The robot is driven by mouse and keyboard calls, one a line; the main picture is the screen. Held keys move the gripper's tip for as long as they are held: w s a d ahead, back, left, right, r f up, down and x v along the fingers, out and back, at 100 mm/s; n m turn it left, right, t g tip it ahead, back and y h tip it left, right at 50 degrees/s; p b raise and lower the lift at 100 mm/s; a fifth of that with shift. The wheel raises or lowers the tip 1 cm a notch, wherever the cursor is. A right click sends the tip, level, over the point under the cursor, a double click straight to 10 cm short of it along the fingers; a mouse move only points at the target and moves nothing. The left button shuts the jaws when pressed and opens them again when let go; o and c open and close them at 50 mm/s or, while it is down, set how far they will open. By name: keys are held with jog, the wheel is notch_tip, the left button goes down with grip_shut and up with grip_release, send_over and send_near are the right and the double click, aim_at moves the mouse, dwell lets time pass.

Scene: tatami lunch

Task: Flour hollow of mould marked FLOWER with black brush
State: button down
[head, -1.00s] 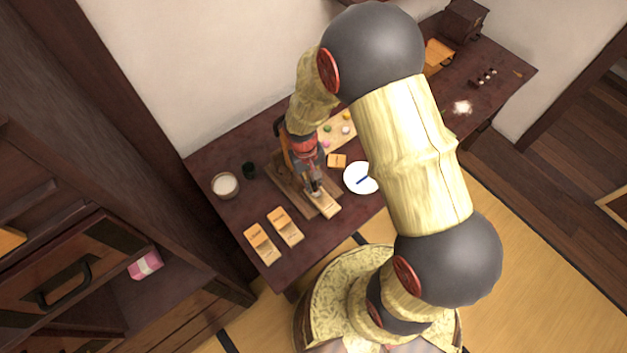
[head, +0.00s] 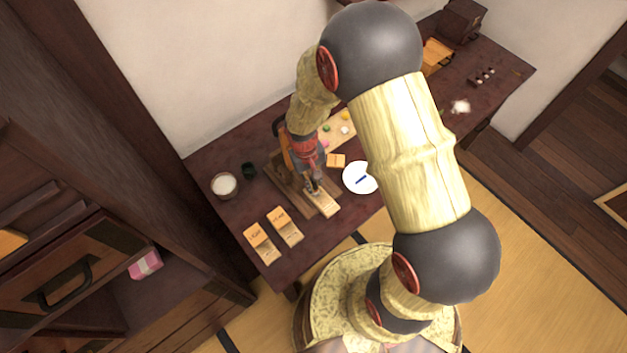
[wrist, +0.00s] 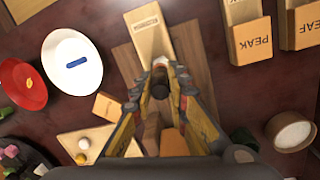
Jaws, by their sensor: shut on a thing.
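My gripper (wrist: 160,88) is shut on a slim dark brush (wrist: 160,90), seen nearly end-on between the fingertips in the wrist view. Its bristles are hard to make out. A pale wooden mould (wrist: 149,36) lies on a brown board (wrist: 190,52) just beyond the fingertips; its label is too blurred to read with certainty. The mould's hollow is hidden by the gripper, and contact between brush and mould cannot be told.
Moulds marked PEAK (wrist: 252,42) and, apparently, LEAF (wrist: 303,30) lie to one side. A bowl of white powder (head: 224,185) and a small dark cup (head: 249,170) stand at the left. A white plate (wrist: 88,50) with a blue item and a red plate (wrist: 22,88) lie opposite.

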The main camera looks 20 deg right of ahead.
jog(key=shift+r, duration=0.1)
jog(key=shift+r+p, duration=2.95)
jog(key=shift+r, duration=1.05)
jog(key=shift+f, duration=0.1)
